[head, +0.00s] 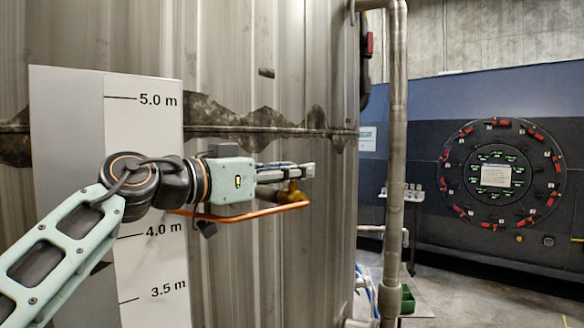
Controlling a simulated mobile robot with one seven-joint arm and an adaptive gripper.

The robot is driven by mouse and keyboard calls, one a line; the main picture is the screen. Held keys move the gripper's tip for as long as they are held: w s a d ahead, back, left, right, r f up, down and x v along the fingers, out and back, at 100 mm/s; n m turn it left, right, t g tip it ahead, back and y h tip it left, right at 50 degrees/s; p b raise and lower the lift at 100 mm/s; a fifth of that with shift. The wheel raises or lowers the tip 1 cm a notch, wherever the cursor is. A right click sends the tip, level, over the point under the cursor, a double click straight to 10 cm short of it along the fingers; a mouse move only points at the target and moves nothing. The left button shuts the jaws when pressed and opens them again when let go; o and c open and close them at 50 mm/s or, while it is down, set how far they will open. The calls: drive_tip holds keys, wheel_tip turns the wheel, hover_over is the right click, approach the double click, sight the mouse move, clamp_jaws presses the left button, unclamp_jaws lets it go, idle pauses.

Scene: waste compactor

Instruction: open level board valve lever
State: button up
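The level board (145,265) is a white panel with metre marks, standing against the tank on the left. The orange valve lever (245,217) runs roughly horizontally from the board's edge to a brass valve body (290,194). My gripper (308,171) points right and appears just above the lever and the valve body. It partly covers the brass pipe behind it. The fingers are seen from the side and overlap, so their gap is hidden. I cannot tell whether they touch the valve.
A large metal tank (245,275) fills the area behind the arm. A vertical pipe (394,150) stands right of it. A round dark panel with red parts (502,175) is on the far right wall. A green box (407,300) is on the floor. Floor at lower right looks open.

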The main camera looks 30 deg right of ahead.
drive_tip(key=shift+d, duration=0.1)
drive_tip(key=shift+c, duration=0.7)
clamp_jaws()
drive_tip(key=shift+d+f+b, duration=0.1)
drive_tip(key=shift+b, duration=0.2)
